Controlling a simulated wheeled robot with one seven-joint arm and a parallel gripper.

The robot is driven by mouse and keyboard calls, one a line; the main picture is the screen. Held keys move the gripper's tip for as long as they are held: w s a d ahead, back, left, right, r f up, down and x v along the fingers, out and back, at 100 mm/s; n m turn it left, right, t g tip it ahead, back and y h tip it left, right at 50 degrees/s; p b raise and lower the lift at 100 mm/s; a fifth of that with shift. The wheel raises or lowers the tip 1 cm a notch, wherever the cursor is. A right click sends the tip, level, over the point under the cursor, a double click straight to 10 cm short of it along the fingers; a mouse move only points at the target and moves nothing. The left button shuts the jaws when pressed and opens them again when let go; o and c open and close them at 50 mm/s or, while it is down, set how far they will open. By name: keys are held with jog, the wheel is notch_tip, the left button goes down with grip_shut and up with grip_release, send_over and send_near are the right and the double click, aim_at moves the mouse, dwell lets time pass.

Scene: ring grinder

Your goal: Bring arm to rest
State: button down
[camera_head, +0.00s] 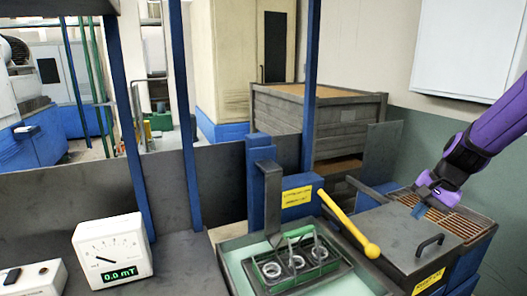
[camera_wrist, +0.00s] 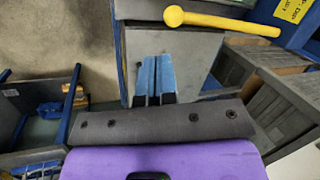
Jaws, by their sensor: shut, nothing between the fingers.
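My purple arm (camera_head: 492,137) reaches in from the right edge in the head view. My gripper (camera_head: 419,211) hangs above the right end of the bench, near the dark lid with a black handle (camera_head: 430,243) and a brown slatted surface (camera_head: 452,222). In the wrist view my gripper's blue fingers (camera_wrist: 154,75) are together with nothing between them. A grey surface lies beneath them. I cannot tell the exact height of the fingertips above the bench.
A yellow-knobbed lever (camera_head: 350,226) stands left of my gripper; it also shows in the wrist view (camera_wrist: 222,20). A green-handled basket with several rings (camera_head: 296,262) sits in a pale tray. A meter reading 0.0 mT (camera_head: 113,250) stands at the left. Blue posts rise behind the bench.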

jog(key=s+a+r+n+t+h, duration=0.1)
jog(key=s+a+r+n+h, duration=0.1)
jog(key=s+a+r+n, duration=0.3)
jog(key=s+a+r+n+h, duration=0.1)
jog(key=s+a+r, duration=0.2)
jog(key=s+r, duration=0.4)
jog(key=s+a+r+n+t, duration=0.1)
jog(key=s+r+n+t, duration=0.1)
jog(key=s, duration=1)
notch_tip(320, 180, up, 3)
jog(key=shift+a+f+n, duration=0.1)
jog(key=shift+a+n, duration=0.05)
jog(key=shift+n, duration=0.65)
jog(key=shift+w, duration=0.1)
